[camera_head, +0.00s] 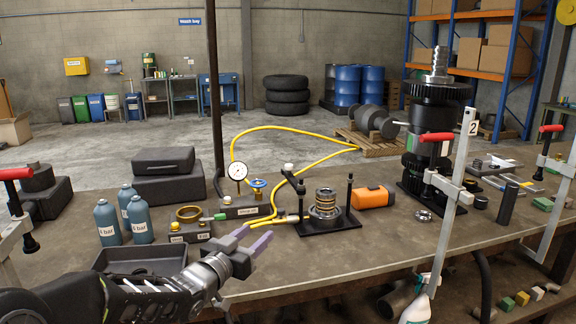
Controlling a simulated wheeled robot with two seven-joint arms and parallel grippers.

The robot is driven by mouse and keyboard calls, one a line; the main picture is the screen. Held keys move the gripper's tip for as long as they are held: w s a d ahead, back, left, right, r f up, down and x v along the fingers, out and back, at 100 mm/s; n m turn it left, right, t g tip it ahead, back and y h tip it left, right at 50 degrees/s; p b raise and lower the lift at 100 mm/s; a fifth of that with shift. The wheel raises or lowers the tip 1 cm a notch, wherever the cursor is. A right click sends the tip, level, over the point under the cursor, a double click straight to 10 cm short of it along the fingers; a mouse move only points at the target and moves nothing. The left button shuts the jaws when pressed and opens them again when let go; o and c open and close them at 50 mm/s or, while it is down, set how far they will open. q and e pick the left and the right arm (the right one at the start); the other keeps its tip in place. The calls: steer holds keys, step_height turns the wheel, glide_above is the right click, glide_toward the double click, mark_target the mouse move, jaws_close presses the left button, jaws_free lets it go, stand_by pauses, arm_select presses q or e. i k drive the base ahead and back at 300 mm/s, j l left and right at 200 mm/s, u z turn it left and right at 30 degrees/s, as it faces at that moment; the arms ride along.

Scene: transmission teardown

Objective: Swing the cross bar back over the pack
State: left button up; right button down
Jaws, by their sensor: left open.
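The clutch pack (324,202), a stack of rings in a round holder, stands on a black base plate (336,226) between two black posts. The black cross bar (292,180) appears to reach from the top of the left post (301,202) back and to the left, with a pale knob near its far end. It is turned away from the pack, and the right post (349,194) has nothing across its top. My left gripper (256,233) is open and empty, in front and left of the fixture, its fingers apart from the bar. My right gripper is not in view.
A pressure gauge (238,172) with a blue valve and yellow hose stands left of the fixture. An orange-and-black cylinder (374,196) lies close on its right. Blue bottles (107,222), a brass ring block (190,229) and a black tray (140,260) are left.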

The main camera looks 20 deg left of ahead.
mark_target(287, 174)
steer(key=i+j, duration=0.2)
steer(key=i, duration=0.35)
steer(key=i+j, duration=0.2)
steer(key=i, duration=0.35)
